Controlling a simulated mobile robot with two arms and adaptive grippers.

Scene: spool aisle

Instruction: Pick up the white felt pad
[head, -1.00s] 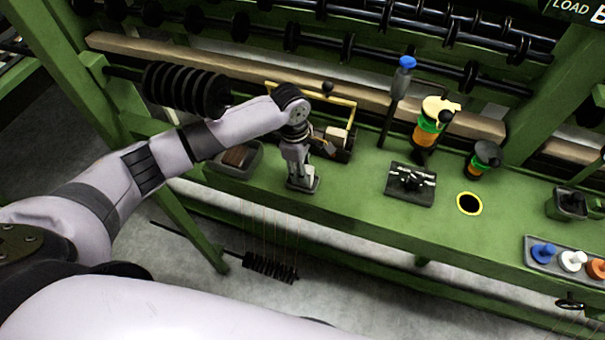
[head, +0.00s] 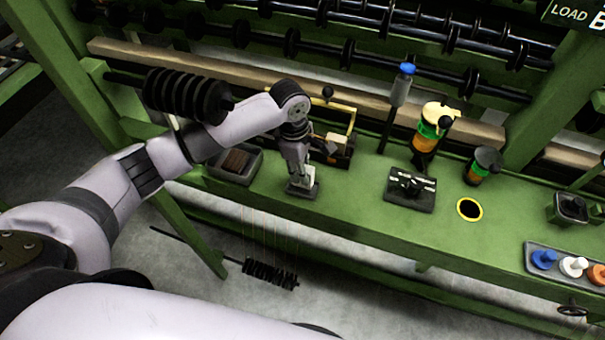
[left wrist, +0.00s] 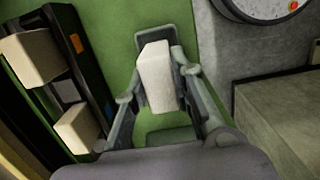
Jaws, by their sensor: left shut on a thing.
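The white felt pad (left wrist: 155,75) is a small off-white block between the fingers of my left gripper (left wrist: 160,100) in the left wrist view. The left gripper is shut on it. In the head view, my left gripper (head: 302,186) points down close to the green bench top, at a small dark grey holder (head: 313,192). A bit of the white pad (head: 308,172) shows beside the fingers. I cannot tell whether the pad is clear of the holder. My right gripper is in neither view.
A yellow-handled caddy (head: 347,150) with pale blocks stands just behind the gripper. A grey tray (head: 250,176) with brown pieces lies to its left. A black fixture (head: 410,189) and a yellow-rimmed hole (head: 469,209) are to the right. The bench's front edge is near.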

